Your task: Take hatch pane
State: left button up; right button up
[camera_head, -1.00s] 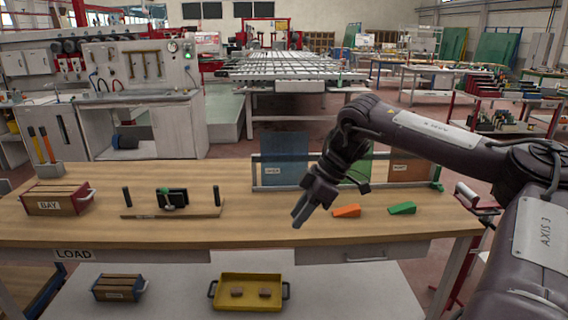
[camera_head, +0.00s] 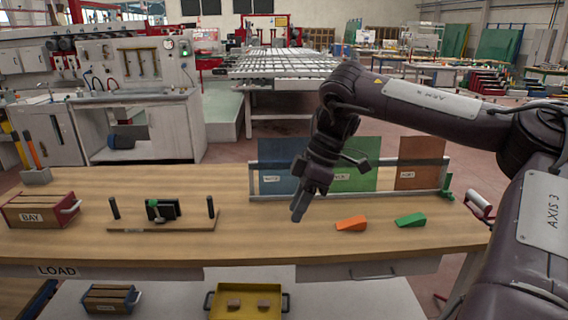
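Three panes stand upright in a rack (camera_head: 255,183) at the back right of the bench: a blue pane (camera_head: 279,160), a green pane (camera_head: 352,155) and a brown pane (camera_head: 420,163). Each has a small white label, too small to read surely. My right gripper (camera_head: 298,213) points down in front of the rack, between the blue and green panes in the picture. It covers part of them and nothing shows in it. Its fingers are seen nearly edge-on, so their gap is unclear. My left gripper is out of view.
An orange wedge (camera_head: 351,223) and a green wedge (camera_head: 410,220) lie in front of the rack. A wooden stand (camera_head: 133,221) with posts and a BAY box (camera_head: 25,215) are left. Below sit a yellow tray (camera_head: 245,291) and another box (camera_head: 110,299). The bench's front middle is clear.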

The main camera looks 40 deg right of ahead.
aim_at(276, 155)
jog(key=i+l, duration=0.4)
jog(key=l, duration=0.15)
jog(key=i+l, duration=0.4)
jog(key=l, duration=0.2)
jog(key=i+l, duration=0.45)
jog(key=l, duration=0.1)
